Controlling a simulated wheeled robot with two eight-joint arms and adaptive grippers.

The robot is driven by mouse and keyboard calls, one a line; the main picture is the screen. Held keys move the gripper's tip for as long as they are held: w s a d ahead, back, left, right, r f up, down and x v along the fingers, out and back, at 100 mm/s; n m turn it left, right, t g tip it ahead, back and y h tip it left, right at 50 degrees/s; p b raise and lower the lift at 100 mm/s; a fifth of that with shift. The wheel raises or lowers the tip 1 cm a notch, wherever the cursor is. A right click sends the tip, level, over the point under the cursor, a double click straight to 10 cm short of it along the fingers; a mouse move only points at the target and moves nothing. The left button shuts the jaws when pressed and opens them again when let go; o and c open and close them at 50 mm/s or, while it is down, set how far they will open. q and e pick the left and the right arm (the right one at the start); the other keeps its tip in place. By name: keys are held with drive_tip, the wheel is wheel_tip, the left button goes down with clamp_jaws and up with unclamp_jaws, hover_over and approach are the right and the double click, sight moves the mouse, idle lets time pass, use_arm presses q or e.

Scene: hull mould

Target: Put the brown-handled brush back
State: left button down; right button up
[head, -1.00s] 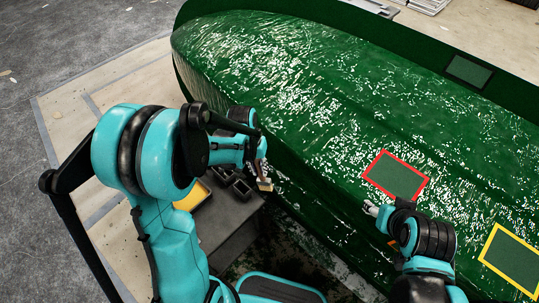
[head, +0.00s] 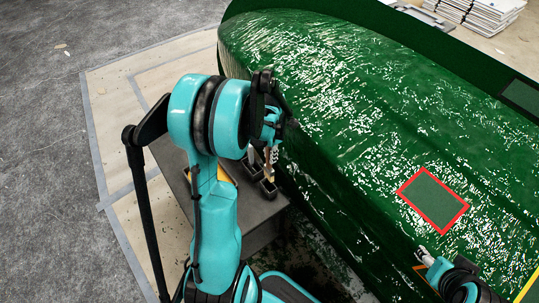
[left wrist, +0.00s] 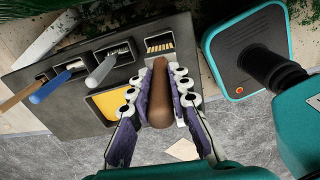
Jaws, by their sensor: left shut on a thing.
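My left gripper (left wrist: 158,100) is shut on the brown handle (left wrist: 160,85) of the brush, between its two fingers. In the left wrist view the tan bristles (left wrist: 160,46) show beyond the handle, within the outline of a dark holder at the trolley's edge. I cannot tell whether they are inside it or just above it. In the head view my left gripper (head: 273,150) is over the dark holders (head: 268,189) on the grey trolley (head: 240,212), and its arm hides part of them. My right gripper (head: 425,256) is near the hull; its fingers are too small to read.
Other brushes with a blue handle (left wrist: 52,85), a pale grey handle (left wrist: 100,72) and a tan handle (left wrist: 20,97) stand in neighbouring holders. A yellow tray (left wrist: 108,106) lies beside them. The glossy green hull (head: 350,110) is close on the right.

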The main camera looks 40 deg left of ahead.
sight(270, 173)
use_arm(q)
drive_tip(key=shift+a+n, duration=0.2)
drive_tip(key=shift+n, duration=0.2)
wheel_tip(270, 173, down, 10)
drive_tip(key=b, duration=0.8)
drive_tip(key=shift+r, duration=0.1)
drive_tip(key=shift+f+b, duration=0.35)
drive_tip(key=shift+f, duration=0.25)
drive_tip(key=shift+f, duration=0.55)
